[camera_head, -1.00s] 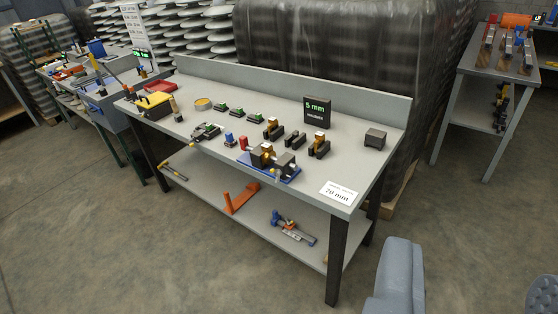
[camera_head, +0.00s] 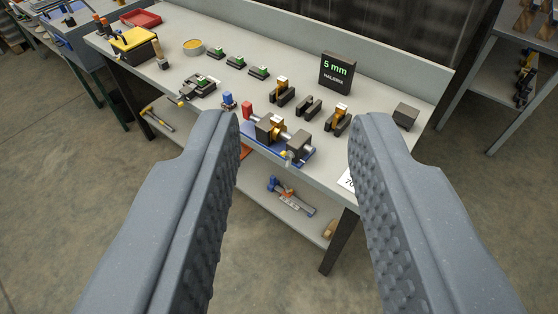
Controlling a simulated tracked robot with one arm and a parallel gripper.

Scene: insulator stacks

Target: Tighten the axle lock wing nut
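My gripper (camera_head: 294,122) is open and empty. Its two grey, studded fingers fill the lower left and right of the view, with a wide gap between them. Between the fingertips, farther off, a fixture (camera_head: 270,129) with dark blocks, a brass-coloured part and a light shaft sits on a blue base plate (camera_head: 257,143) near the bench's front edge. A small yellow piece (camera_head: 289,156) shows at its front right; I cannot tell whether this is the axle lock wing nut. The fingers look apart from everything.
The grey bench (camera_head: 300,68) carries several brass-and-black clamps, green-topped blocks, a dark "5 mm" display (camera_head: 336,71), a dark box (camera_head: 406,117) and a yellow-topped box (camera_head: 133,42). Its lower shelf holds a blue-and-orange tool (camera_head: 290,196). Open floor lies in front.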

